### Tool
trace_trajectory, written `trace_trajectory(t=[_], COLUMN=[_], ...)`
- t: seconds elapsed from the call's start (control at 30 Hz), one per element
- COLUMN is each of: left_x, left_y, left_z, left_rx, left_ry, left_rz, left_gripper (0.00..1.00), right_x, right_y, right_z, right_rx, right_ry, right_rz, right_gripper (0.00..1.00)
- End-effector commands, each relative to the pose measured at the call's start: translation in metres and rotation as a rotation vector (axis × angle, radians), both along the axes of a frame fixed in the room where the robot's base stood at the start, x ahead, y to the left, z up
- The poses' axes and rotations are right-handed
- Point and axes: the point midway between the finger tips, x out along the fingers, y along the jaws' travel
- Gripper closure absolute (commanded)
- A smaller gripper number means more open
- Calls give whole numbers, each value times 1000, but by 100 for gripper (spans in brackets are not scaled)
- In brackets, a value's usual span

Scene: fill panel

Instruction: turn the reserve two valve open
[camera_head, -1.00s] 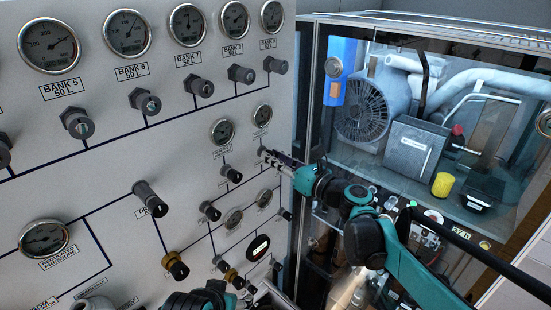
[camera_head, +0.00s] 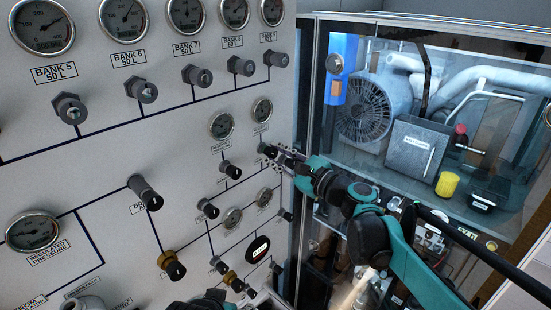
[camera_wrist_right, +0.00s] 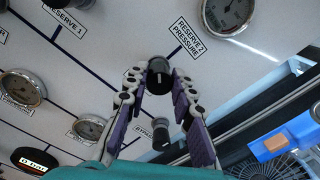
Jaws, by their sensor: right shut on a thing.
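The reserve two valve is a small black knob (camera_wrist_right: 159,73) in the wrist view, on the panel line that runs to the RESERVE 2 PRESSURE label (camera_wrist_right: 190,37). My right gripper (camera_wrist_right: 158,84) has one finger on each side of this knob and is shut on it. In the head view my right gripper (camera_head: 272,153) reaches in from the right to the panel's right part, and its fingers partly hide the knob. The knob's turn angle is hard to tell. A teal and black arm part shows at the bottom edge; no left gripper fingers are visible.
Just above the valve is a round gauge (camera_head: 262,109). Other black knobs (camera_head: 230,170) and a yellow-brown valve (camera_head: 171,264) stick out close by on the panel (camera_head: 110,180). A glass-fronted cabinet with a fan (camera_head: 365,108) stands to the right.

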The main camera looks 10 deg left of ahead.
Motion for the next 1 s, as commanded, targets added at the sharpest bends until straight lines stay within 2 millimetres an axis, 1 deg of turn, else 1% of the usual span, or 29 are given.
trace_trajectory(t=[0.3,1.0], left_x=[0,0], left_y=[0,0], left_z=[-10,-24], left_rx=[0,0], left_ry=[0,0], left_rz=[0,0], left_gripper=[35,35], right_x=[0,0], right_y=[0,0], right_z=[-1,-3], right_rx=[-166,-533], right_ry=[-250,-804], right_rz=[-1,0], right_gripper=[100,100])
